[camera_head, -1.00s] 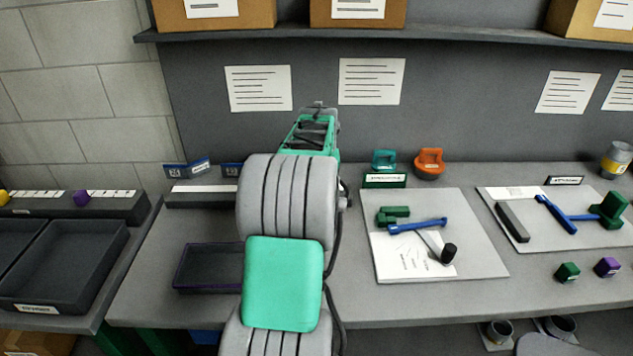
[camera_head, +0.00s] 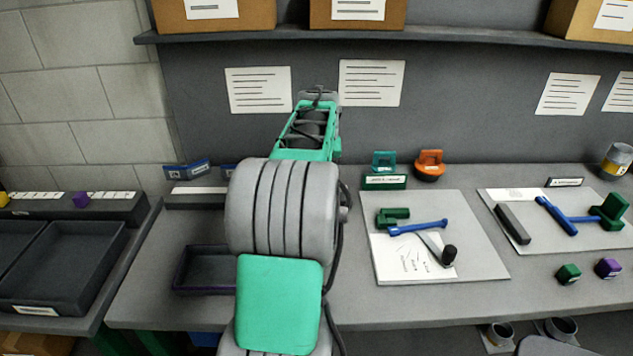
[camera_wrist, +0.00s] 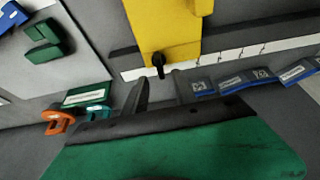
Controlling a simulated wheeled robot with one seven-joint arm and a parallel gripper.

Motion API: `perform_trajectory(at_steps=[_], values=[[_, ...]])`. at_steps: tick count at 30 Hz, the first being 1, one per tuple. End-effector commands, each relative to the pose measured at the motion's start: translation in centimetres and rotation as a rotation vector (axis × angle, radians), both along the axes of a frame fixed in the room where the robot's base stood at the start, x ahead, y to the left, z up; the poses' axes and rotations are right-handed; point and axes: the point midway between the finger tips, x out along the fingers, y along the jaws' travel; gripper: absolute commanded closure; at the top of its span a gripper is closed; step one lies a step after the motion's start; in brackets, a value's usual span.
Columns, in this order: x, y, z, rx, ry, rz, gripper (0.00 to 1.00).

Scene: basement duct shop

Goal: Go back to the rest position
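My gripper (camera_wrist: 160,90) shows in the wrist view. Its two dark fingers stand apart with nothing between them. In the head view my own arm hides the fingers. A yellow piece (camera_wrist: 165,30) with a black knob lies beyond the fingertips in the wrist view, apart from them, over a labelled strip (camera_wrist: 230,60). My arm hides that piece in the head view.
A grey board (camera_head: 485,240) with green, blue and black tools lies on the bench (camera_head: 350,305). Teal (camera_head: 384,161) and orange (camera_head: 429,163) items stand behind it. A dark tray (camera_head: 205,268) sits left of my arm. A shelf (camera_head: 450,35) with boxes hangs above.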

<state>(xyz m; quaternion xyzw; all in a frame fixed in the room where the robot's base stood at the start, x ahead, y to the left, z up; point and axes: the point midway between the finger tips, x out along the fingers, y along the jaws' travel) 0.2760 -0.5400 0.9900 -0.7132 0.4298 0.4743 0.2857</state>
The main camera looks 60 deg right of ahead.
Motion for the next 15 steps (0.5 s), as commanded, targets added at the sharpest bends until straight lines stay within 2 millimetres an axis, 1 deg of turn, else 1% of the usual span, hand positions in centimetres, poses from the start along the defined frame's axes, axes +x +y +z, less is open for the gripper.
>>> perform_trajectory(at_steps=[1, 3, 6, 15], values=[[-0.2, 0.3, 0.8, -0.002, -0.001, 0.0, 0.67], [-0.3, 0.6, 1.7, -0.001, 0.0, 0.0, 0.67], [-0.4, 0.9, 2.3, 0.0, 0.0, 0.0, 0.67], [-0.4, 0.9, 2.4, 0.001, 0.0, 0.0, 0.67]])
